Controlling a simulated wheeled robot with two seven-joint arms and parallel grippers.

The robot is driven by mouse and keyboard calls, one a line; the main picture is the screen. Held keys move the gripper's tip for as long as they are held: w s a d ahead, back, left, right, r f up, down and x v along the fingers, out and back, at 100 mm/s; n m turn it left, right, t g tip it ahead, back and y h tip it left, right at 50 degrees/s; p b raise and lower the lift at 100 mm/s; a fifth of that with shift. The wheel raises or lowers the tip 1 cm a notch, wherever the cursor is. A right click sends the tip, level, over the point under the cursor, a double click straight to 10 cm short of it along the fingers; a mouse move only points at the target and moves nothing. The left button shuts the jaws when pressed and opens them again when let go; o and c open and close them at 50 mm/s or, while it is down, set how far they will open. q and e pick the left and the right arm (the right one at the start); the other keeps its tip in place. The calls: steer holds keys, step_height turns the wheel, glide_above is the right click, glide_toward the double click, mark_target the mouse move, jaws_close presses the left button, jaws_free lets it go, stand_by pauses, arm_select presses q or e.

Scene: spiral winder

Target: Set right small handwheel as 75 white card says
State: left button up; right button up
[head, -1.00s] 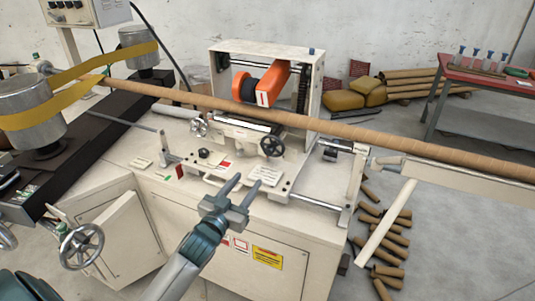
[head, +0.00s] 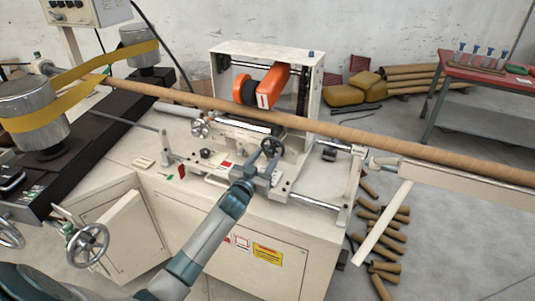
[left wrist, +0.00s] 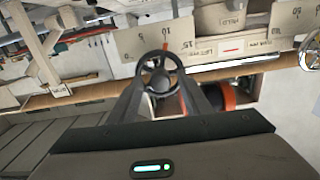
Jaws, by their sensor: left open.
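The right small handwheel (head: 272,147), dark-rimmed with spokes, stands on the front of the cream winder carriage. In the left wrist view the handwheel (left wrist: 160,66) shows between the ends of my fingers. My left gripper (head: 264,168) is open, its fingers reaching up to the wheel's lower part; I cannot tell if they touch it. Behind the wheel in the left wrist view is a white scale plate (left wrist: 135,42) with numbers such as 10 and 15 and a red mark. The white card on the bench is mostly hidden by my gripper; no 75 is readable.
Another small handwheel (head: 200,128) is left on the carriage. A long brown tube (head: 340,131) crosses above the bench. An orange-and-black head (head: 262,86) sits behind. Cardboard tubes (head: 385,235) lie on the floor at right. A red table (head: 480,67) stands at the back right.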

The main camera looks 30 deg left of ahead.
arm_select(q)
steer(key=shift+w, duration=0.5)
steer(key=shift+c, duration=0.2)
steer(key=c, duration=1)
steer(key=shift+m, duration=0.4)
steer(key=m, duration=0.3)
steer(key=shift+m, duration=2.1)
steer(key=shift+a, duration=0.1)
